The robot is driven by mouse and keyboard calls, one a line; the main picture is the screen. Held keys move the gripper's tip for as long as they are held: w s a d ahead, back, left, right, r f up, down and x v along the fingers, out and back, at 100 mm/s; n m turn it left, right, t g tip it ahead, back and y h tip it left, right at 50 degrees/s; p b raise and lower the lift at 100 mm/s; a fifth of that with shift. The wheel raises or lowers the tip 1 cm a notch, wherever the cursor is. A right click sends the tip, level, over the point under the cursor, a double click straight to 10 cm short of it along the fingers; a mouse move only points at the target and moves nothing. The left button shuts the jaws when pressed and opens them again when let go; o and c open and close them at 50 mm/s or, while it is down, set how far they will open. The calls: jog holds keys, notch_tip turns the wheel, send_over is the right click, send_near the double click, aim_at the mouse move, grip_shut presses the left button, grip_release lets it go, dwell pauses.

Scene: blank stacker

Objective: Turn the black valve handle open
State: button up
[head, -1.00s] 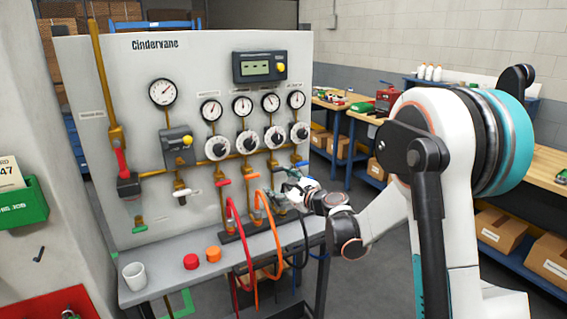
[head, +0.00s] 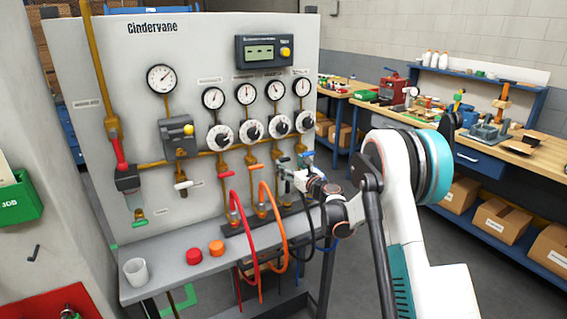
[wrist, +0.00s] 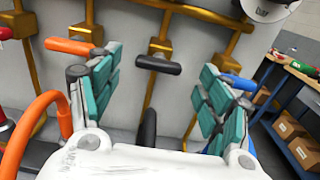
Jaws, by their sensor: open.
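The black valve handle (wrist: 158,64) lies crosswise over its upright brass pipe in the wrist view, close to level. In the head view it is small and partly hard to make out (head: 282,160), between the orange and blue handles. My gripper (wrist: 155,85) is open, with teal-padded fingers left and right of the black handle. No pad visibly touches it, and I cannot tell the remaining depth gap. In the head view my gripper (head: 290,178) is at the panel's right side, just below the handle row.
The orange handle (wrist: 70,46) is close to my left finger, and the blue handle (wrist: 238,82) is close to the right one. Red (head: 228,205) and orange hoses (head: 283,225) loop left of my gripper. A shelf (head: 180,270) with a cup (head: 136,271) juts out below.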

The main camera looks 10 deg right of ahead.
aim_at(285, 160)
jog(key=b+x, duration=0.1)
jog(key=x, duration=0.4)
jog(key=shift+w+a, duration=0.1)
jog(key=shift+w, duration=0.2)
jog(key=shift+c, duration=0.3)
jog(key=c, duration=1)
